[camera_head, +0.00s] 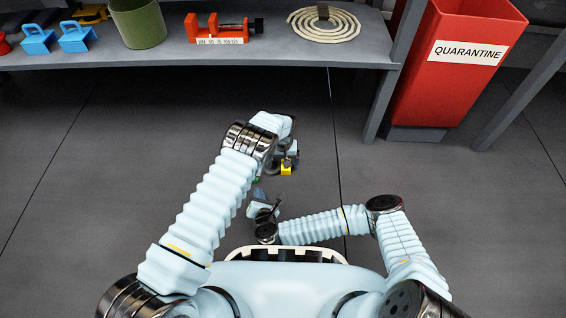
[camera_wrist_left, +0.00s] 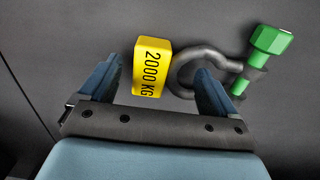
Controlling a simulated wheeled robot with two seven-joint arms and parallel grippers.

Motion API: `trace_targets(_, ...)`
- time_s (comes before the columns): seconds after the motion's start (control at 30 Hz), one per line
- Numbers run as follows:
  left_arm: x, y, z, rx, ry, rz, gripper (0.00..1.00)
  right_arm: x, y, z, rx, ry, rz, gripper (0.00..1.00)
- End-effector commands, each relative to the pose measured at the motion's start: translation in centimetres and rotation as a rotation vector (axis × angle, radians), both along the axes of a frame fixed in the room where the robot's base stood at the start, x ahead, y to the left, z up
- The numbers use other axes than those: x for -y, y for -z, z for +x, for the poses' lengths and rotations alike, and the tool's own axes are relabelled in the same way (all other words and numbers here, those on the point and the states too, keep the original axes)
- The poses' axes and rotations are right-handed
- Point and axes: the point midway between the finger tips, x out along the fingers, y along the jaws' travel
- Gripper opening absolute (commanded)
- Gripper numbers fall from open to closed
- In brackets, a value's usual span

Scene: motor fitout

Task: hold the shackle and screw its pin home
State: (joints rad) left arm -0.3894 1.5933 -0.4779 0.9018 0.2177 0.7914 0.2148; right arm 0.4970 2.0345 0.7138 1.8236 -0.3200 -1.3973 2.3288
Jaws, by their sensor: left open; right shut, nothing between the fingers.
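The shackle (camera_wrist_left: 183,72) is a dark grey bow with a yellow tag (camera_wrist_left: 152,67) reading 2000 KG and a green pin (camera_wrist_left: 270,40) with a faceted head. In the left wrist view my left gripper (camera_wrist_left: 158,70) is open; the tag shows between its fingers, and its right finger covers part of the bow and pin. In the head view the yellow tag (camera_head: 286,169) shows just below my left gripper (camera_head: 288,155), while the bow is mostly hidden. My right gripper (camera_head: 259,195) is shut and empty, lower and to the left, near a small bit of green that I cannot identify.
A red quarantine bin (camera_head: 440,90) stands at the right. The grey floor around the arms is clear.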

Motion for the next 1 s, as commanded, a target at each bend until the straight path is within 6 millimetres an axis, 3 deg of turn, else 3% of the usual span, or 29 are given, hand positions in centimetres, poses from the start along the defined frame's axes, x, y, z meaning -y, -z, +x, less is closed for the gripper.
trace_targets(0.4, 0.1, -8.6, 0.1, 0.003, 0.0, -0.002, 0.91, 0.0, 0.0, 0.0, 0.0, 0.0, 0.0, 0.0)
trace_targets(0.53, 0.0, -10.5, 0.1, 0.002, 0.0, -0.001, 0.91, 0.0, 0.0, 0.0, 0.0, 0.0, 0.0, 0.0)
trace_targets(0.83, 0.0, -11.6, 0.0, 0.0, 0.001, 0.0, 0.91, 0.0, 0.0, 0.0, 0.0, 0.0, 0.0, 0.0)
trace_targets(1.0, -1.5, -10.4, -0.8, -0.01, -0.019, -0.013, 0.91, -0.1, -0.4, -0.3, 0.031, -0.11, -0.099, 0.0)
